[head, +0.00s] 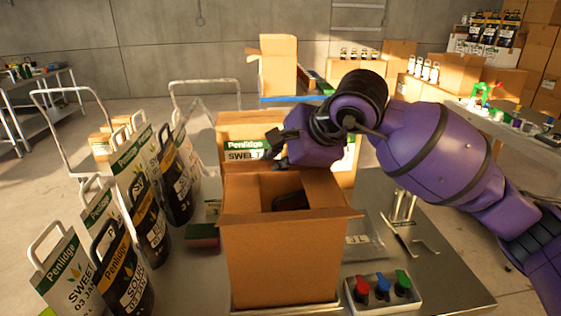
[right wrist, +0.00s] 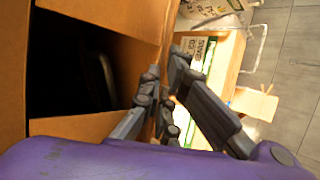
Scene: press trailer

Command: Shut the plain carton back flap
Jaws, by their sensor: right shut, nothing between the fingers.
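The plain carton (head: 285,265) stands upright on the metal worktop in the middle of the head view. Its top is at least partly open, and a dark object (head: 290,202) shows inside. My right gripper (head: 275,147) is at the carton's far side, above its back edge, with the fingers shut and empty. In the right wrist view the carton (right wrist: 95,30) fills the left side with its dark opening, and the right gripper's fingers (right wrist: 165,78) are close to its edge. My arm and hand partly hide the back flap, so its exact angle and any contact are unclear. My left gripper is not in view.
A printed carton (head: 240,127) stands just behind the plain one. Several printed bags (head: 150,215) line the left. A switch box (head: 383,292) with coloured knobs is at the front right. A sponge-like block (head: 202,237) lies left of the carton, and metal brackets (head: 405,210) lie right.

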